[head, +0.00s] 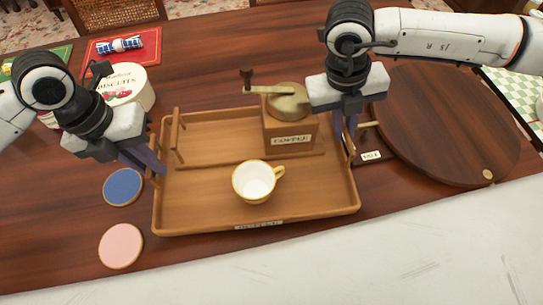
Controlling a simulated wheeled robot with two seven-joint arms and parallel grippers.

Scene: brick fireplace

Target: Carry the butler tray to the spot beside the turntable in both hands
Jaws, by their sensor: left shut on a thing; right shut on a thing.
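The wooden butler tray (200,210) lies in the middle of the head view, with a raised rim and a handle at each end. A coffee grinder (290,130) with a crank and a yellow-rimmed white cup (254,181) stand upright on it. My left gripper (157,168) is shut at the tray's left end, on its handle side. My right gripper (347,148) is shut at the right end. The fingertips are partly hidden. The round dark wood turntable (450,125) is to the right of the tray. I cannot tell whether the tray touches the table.
A blue coaster (123,187) and a pink coaster (121,246) lie left of the tray. A biscuit tin (128,86) stands behind my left gripper. A small label (371,156) lies between tray and turntable. A red mat (122,47) is at the back left.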

